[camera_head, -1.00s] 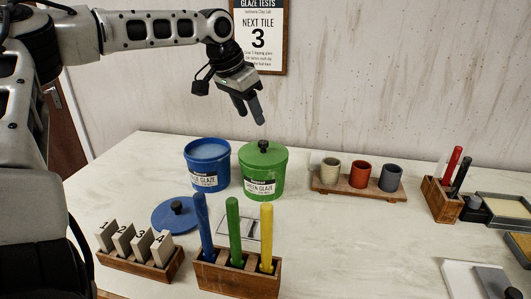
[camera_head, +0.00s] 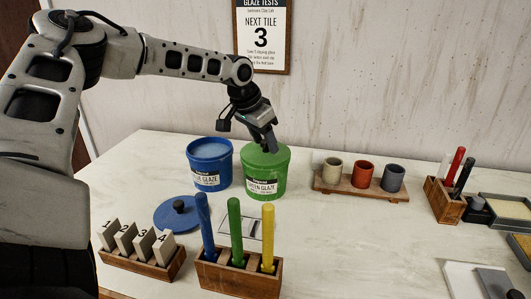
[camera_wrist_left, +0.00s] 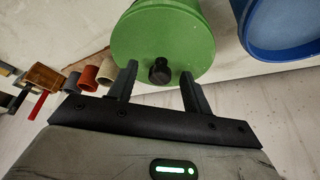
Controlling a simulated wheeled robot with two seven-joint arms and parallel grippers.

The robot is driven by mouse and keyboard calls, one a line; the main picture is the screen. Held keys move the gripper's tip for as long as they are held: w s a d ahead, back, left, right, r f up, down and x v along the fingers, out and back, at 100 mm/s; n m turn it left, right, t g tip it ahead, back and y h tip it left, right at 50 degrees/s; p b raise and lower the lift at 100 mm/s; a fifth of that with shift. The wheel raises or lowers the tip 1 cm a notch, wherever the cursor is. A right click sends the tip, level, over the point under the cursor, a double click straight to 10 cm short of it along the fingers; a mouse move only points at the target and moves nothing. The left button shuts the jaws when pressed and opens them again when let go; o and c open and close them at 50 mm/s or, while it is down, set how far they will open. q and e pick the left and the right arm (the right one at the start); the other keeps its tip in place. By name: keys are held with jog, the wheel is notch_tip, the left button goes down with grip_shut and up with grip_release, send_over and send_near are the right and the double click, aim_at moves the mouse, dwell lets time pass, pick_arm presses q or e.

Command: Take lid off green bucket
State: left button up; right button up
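The green bucket (camera_head: 264,178) stands on the table with its green lid (camera_head: 281,156) on top. My left gripper (camera_head: 270,146) is right above this lid, pointing down, and hides the lid's knob in the head view. In the left wrist view the black knob (camera_wrist_left: 160,71) sits between the two fingers of my left gripper (camera_wrist_left: 158,88), with a gap on each side. The fingers are open and do not touch the knob. The green lid also shows in the left wrist view (camera_wrist_left: 165,30). My right gripper is not in view.
The open blue bucket (camera_head: 209,170) stands close to the left, its blue lid (camera_head: 172,216) flat on the table. A wooden stand with three cups (camera_head: 362,178) is to the right. Handled tools in a rack (camera_head: 238,275) and numbered tiles (camera_head: 140,245) are in front.

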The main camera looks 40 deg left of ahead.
pick_arm(q)
jog(key=c, duration=1)
jog(key=shift+r, duration=0.1)
